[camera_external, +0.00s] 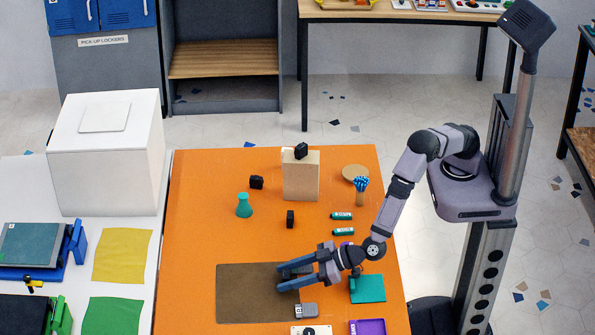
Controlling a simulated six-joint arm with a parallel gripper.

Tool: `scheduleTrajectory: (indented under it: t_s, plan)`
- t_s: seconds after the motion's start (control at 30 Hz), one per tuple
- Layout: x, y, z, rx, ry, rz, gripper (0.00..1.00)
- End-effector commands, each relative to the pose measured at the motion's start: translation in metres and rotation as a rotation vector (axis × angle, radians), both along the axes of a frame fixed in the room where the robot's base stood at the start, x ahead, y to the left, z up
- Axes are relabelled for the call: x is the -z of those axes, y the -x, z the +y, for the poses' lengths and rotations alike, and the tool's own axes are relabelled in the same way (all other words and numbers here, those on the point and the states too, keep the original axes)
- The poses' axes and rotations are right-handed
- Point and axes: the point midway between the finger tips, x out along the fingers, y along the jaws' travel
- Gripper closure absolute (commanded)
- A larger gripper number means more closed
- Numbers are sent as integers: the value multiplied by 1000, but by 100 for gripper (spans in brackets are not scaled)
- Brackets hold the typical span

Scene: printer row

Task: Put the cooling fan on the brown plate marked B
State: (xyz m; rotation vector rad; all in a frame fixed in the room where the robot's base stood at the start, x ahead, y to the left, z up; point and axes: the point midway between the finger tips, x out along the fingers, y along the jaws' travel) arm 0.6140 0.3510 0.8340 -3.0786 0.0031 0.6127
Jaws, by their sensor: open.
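My gripper (280,279) is open, reaching left low over a dark brown rectangular mat (240,303); nothing shows between its fingers. I cannot make out a letter B on this mat. Small black blocks that could be the cooling fan are one (256,182) at the table's upper left, one (290,219) near the middle and one (301,151) on top of a tan box (301,180). I cannot tell which, if any, is the fan. A round tan disc (355,172) lies right of the box, with no readable letter.
A grey labelled piece (307,310) lies just below the gripper. A teal square (368,289) and a purple tray (367,328) are to the right. The orange table's left side is clear.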

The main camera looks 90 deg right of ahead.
Motion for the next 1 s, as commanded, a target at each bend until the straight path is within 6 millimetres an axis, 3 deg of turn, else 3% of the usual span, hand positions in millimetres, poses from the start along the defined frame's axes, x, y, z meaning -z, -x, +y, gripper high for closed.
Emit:
scheduleTrajectory:
  t_s: [0.27,0.7,1.0]
  plan:
    - [-8,11,1,-2,-1,0,51]
    - [-36,79,1,-3,-1,-1,51]
    - [-48,108,1,-1,0,-1,51]
